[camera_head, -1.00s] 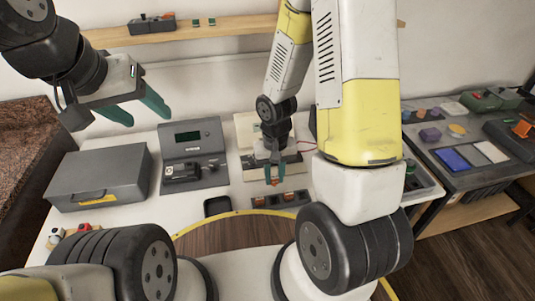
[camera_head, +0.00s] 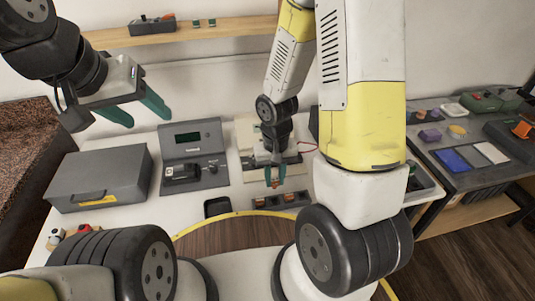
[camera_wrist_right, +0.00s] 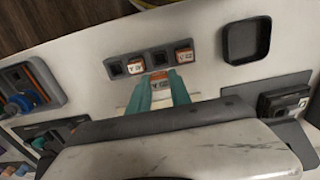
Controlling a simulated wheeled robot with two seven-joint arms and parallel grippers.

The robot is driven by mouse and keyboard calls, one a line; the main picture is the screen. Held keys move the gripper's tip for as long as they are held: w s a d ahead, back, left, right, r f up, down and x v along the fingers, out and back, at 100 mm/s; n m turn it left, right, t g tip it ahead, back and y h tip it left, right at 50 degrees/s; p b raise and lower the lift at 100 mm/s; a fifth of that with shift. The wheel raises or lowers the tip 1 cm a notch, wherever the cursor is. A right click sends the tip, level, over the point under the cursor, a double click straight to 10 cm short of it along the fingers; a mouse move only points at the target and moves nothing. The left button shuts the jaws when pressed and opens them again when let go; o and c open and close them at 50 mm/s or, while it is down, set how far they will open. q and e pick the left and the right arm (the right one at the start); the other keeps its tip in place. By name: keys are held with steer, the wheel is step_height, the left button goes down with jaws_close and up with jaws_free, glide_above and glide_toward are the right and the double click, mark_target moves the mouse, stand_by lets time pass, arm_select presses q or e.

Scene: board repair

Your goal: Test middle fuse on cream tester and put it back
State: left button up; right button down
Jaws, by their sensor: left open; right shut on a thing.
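My right gripper (camera_head: 275,178) is shut on a small orange fuse with a pale label. In the right wrist view the held fuse (camera_wrist_right: 160,82) sits between the green fingertips, apart from the dark fuse rack (camera_wrist_right: 148,67). The rack holds two other orange fuses, one on the left (camera_wrist_right: 136,67) and one on the right (camera_wrist_right: 184,54); a dark opening shows between them. The cream tester (camera_head: 244,130) stands behind my right gripper, which partly hides it. My left gripper (camera_head: 141,112) is open and empty, raised at the upper left.
A grey tester (camera_head: 190,140) with a dark screen and a grey case (camera_head: 100,175) stand left of the cream tester. A black tray (camera_head: 217,207) lies beside the rack. A side table (camera_head: 460,178) with coloured parts is at right.

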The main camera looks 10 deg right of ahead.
steer(key=shift+s+a, duration=0.1)
steer(key=shift+s, duration=0.55)
steer(key=shift+f, duration=0.1)
steer(key=shift+f, duration=1.25)
steer(key=shift+f, duration=1.7)
stand_by(1.9)
steer(key=c, duration=1)
jaws_free()
steer(key=shift+r, duration=0.15)
